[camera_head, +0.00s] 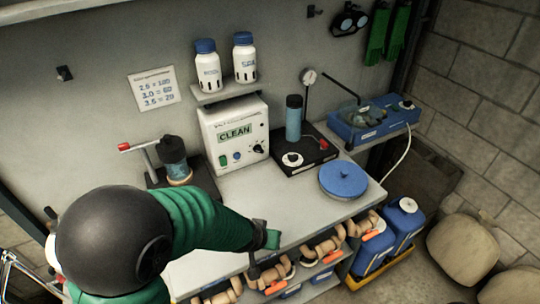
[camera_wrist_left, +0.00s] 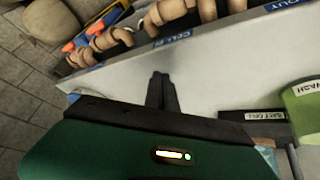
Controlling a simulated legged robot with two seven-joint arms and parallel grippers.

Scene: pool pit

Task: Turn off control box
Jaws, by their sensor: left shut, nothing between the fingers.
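The control box (camera_head: 235,132) is a white unit standing on the bench against the back wall, below a small shelf. Its front has a green "CLEAN" label, a small green button (camera_head: 222,160), a blue button (camera_head: 237,156) and a dark knob (camera_head: 258,149). My left gripper (camera_head: 255,264) is at the bench's front edge, in front of the box and well apart from it. In the left wrist view the gripper's dark fingers (camera_wrist_left: 162,88) are together, with nothing between them. My right gripper is not in view.
Two white bottles (camera_head: 208,65) stand on the shelf. A lever device (camera_head: 173,158) is left of the box; a black tray (camera_head: 325,160) with a blue cylinder is right. A blue round lid (camera_head: 343,179) lies near the front edge. Valves (camera_head: 327,247) line the bench front.

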